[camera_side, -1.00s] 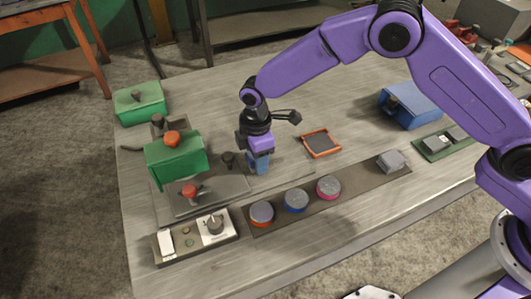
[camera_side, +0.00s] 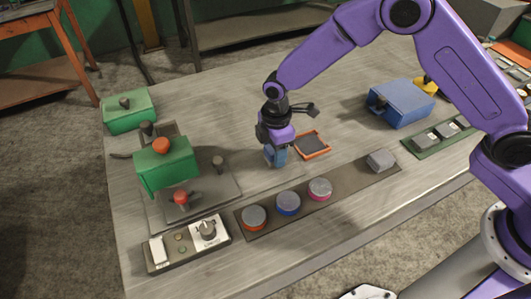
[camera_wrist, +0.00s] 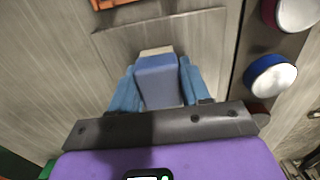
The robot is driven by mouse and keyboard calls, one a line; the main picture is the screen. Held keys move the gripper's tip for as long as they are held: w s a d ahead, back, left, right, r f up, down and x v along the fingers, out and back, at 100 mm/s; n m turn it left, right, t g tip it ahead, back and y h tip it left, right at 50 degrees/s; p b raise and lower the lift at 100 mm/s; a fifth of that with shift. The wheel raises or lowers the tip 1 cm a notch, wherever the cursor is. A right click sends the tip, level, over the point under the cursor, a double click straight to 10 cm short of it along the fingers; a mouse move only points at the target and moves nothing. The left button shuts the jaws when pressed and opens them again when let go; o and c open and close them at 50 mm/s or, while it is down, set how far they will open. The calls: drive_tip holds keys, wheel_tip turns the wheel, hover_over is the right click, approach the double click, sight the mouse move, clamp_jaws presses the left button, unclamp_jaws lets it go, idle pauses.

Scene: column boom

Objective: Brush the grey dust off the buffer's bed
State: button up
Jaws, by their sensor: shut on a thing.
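The buffer appears to be the green machine (camera_side: 165,165) with red knobs at the left in the side view. Its grey bed plate (camera_side: 225,185) shows around and under it; I cannot make out dust on it. My gripper (camera_side: 276,157) is to the right of the bed, low over the bench. In the wrist view its two blue fingers (camera_wrist: 158,72) are shut on a blue block with a tan end (camera_wrist: 158,90), which looks like a brush. Whether the tan end touches the bench is unclear.
An orange-rimmed tray (camera_side: 312,154) lies just right of my gripper. A dark strip with several round pads (camera_side: 288,203) runs along the front. A control box (camera_side: 188,244) sits front left, a green box (camera_side: 128,110) back left, a blue box (camera_side: 402,103) at right.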

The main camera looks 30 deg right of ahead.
sight(248, 173)
drive_tip(key=shift+d, duration=0.9)
drive_tip(key=shift+s+d, duration=0.15)
drive_tip(key=shift+d, duration=0.1)
drive_tip(key=shift+s+a, duration=0.1)
drive_tip(key=shift+s, duration=0.3)
drive_tip(key=shift+w+a, duration=0.1)
drive_tip(key=shift+a, duration=4.9)
drive_tip(key=shift+d, duration=5.15)
drive_tip(key=shift+a+r, duration=0.15)
drive_tip(key=shift+r, duration=3.95)
